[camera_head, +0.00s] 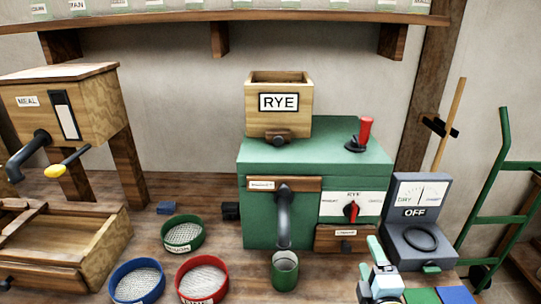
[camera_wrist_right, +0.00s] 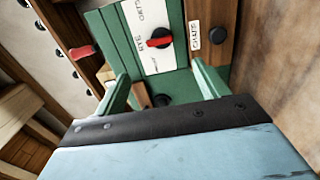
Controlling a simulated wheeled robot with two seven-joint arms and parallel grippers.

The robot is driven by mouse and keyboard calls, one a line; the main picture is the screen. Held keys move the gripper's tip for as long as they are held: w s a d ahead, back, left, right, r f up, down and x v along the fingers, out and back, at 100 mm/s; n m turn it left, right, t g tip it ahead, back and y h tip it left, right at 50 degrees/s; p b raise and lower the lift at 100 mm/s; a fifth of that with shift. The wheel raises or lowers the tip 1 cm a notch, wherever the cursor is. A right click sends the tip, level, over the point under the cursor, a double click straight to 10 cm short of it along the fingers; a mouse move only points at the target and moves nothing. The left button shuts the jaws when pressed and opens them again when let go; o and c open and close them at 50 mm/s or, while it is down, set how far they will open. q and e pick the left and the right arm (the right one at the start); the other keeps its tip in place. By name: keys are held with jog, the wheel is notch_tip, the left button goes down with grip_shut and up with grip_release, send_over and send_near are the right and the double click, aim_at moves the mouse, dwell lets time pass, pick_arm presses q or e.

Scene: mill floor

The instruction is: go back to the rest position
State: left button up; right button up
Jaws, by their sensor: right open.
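My right gripper (camera_head: 376,262) is in the lower right of the head view, in front of the green mill's right side and left of the grey moisture-type meter (camera_head: 418,230). Its green fingers are apart with nothing seen between them. In the right wrist view the two fingers (camera_wrist_right: 163,88) are spread, pointing toward the mill front with its red-pointer dial (camera_wrist_right: 160,38). The green mill (camera_head: 315,157) stands on the bench with a wooden RYE hopper (camera_head: 279,110) on top. My left gripper is in neither view.
A green cup (camera_head: 285,271) stands under the mill spout. Green (camera_head: 183,233), blue (camera_head: 137,282) and red (camera_head: 202,280) sieves lie left of it. A wooden MEAL bin (camera_head: 62,105) stands at left. A green hand truck (camera_head: 503,180) is at right. A shelf (camera_head: 220,17) crosses above.

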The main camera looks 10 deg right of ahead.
jog(key=s+a+f+m+g+y, duration=0.25)
jog(key=s+m+g, duration=0.2)
jog(key=s, duration=0.25)
jog(key=s+a+f+m+g+y, duration=0.1)
jog(key=s+a+f+m+g, duration=0.35)
jog(key=s, duration=0.25)
jog(key=s+a+f+m+g+y, duration=0.1)
jog(key=s+a+f+m+g, duration=0.15)
jog(key=s+m+g, duration=0.35)
jog(key=s+f+n, duration=0.1)
jog(key=s+f, duration=0.1)
jog(key=f, duration=1.1)
jog(key=s+f+n, duration=0.1)
jog(key=s+f, duration=0.1)
jog(key=f, duration=1.2)
jog(key=s+d+f+g, duration=0.1)
jog(key=s+d+f, duration=0.2)
jog(key=s+f, duration=0.9)
jog(key=s, duration=0.3)
jog(key=shift+d+f, duration=0.15)
jog(key=shift+f, duration=0.05)
